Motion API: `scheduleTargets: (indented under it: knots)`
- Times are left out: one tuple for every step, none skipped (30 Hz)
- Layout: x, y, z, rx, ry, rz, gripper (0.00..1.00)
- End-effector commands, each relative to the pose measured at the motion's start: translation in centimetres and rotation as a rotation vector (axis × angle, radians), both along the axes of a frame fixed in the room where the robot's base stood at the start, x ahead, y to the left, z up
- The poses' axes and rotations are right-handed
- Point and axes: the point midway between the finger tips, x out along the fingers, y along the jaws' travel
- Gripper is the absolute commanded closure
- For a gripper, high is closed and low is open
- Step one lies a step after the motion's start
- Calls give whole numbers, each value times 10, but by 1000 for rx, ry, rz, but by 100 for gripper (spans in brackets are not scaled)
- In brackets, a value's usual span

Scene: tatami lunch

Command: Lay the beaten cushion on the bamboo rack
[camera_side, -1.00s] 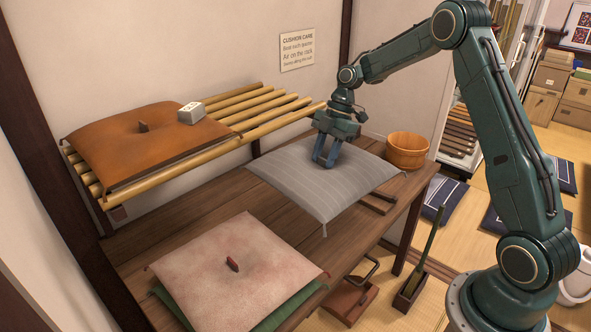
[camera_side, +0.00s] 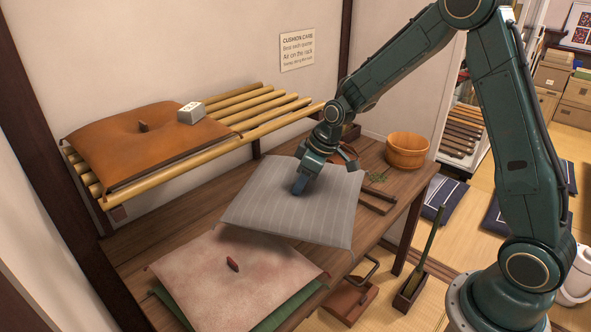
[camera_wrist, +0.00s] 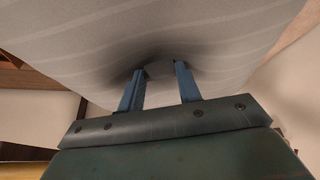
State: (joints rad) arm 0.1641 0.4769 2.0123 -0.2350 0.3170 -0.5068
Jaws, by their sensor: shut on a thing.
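My gripper (camera_side: 301,184) is shut on the grey striped cushion (camera_side: 325,210) near its middle. The cushion is held tilted above the wooden table, its near edge overhanging the pink cushion's far side. In the wrist view the blue fingers (camera_wrist: 160,72) press into the grey cloth (camera_wrist: 220,40), which fills most of the view. The bamboo rack (camera_side: 270,108) is on the wall to the left, above the table. The rack's right part shows bare poles.
A pink cushion (camera_side: 205,275) lies on a green one (camera_side: 165,300) at the table's near end. A wooden tub (camera_side: 407,150), green bits (camera_side: 376,178) and a dark wooden tool (camera_side: 378,200) are at the right. The table (camera_side: 190,215) is bare below the rack.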

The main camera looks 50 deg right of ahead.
Motion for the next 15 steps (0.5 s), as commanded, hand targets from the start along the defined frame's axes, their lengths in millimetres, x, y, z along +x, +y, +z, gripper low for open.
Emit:
scheduleTargets:
  knots:
    - [-2, 5, 0, 0, -1, -45, 99]
    - [-4, 6, -1, -1, -1, -75, 99]
    - [-6, 8, -1, 0, -2, -115, 99]
    - [-7, 10, -2, -1, -2, -145, 99]
    - [-9, 11, -2, 0, -3, -174, 99]
    - [-11, 12, -3, 0, -3, -211, 99]
    - [-12, 14, -3, -1, -2, -237, 99]
    - [-14, 14, -3, -1, -2, -263, 99]
    - [-16, 16, -3, 0, -3, -294, 99]
    - [-17, 16, -3, 0, -3, -317, 99]
    - [-18, 17, -3, 0, -2, -337, 99]
    - [-20, 17, -3, 0, -2, -363, 99]
    - [-21, 18, -3, 0, -2, -379, 99]
    - [-22, 18, -3, 1, -2, -393, 99]
    - [-23, 19, -3, 1, -2, -412, 99]
